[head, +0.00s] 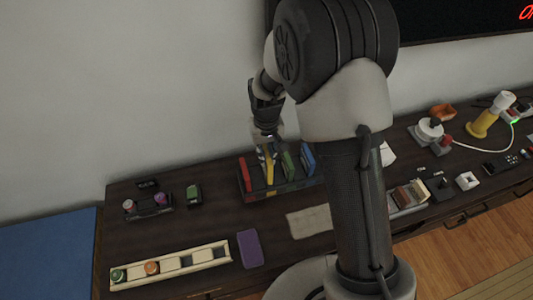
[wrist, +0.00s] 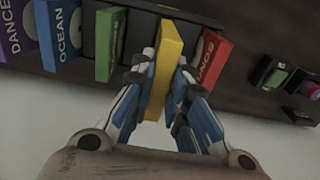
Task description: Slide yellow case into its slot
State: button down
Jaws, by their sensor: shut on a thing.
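The yellow case (wrist: 165,68) is upright between the fingers of my gripper (wrist: 168,88) in the wrist view. My gripper is shut on it. Its far end is at the dark slotted rack (wrist: 140,38), between the green case (wrist: 110,44) and the red case (wrist: 207,60). In the head view the yellow case (head: 269,168) stands over the rack (head: 262,196) below my gripper (head: 266,142). The red case (head: 245,173) is to its left and the green case (head: 287,165) to its right. How deep the yellow case sits in its slot I cannot tell.
A blue case (wrist: 58,32) labelled OCEAN and a purple case (wrist: 14,32) labelled DANCE stand along the rack. A purple flat item (head: 249,249) and a long tray (head: 171,265) lie in front. Small items stand left of the rack; the wall is behind.

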jog(key=shift+f+b, duration=1.85)
jog(key=shift+f, duration=1)
jog(key=c, duration=1.5)
grip_release()
jog(key=shift+r, duration=0.1)
notch_tip(320, 180, up, 12)
jog(key=shift+r, duration=0.1)
jog(key=s+d+r+m+t, duration=0.15)
jog(key=s+d+r, duration=0.45)
jog(key=s+r, duration=0.65)
jog(key=s+d+r+t, duration=0.1)
jog(key=s, duration=0.3)
jog(key=s+d+r+t, duration=0.1)
jog(key=s, duration=0.3)
jog(key=s+d+r+m+t, duration=0.1)
jog(key=s+d, duration=0.1)
jog(key=s, duration=0.2)
jog(key=shift+s, duration=0.25)
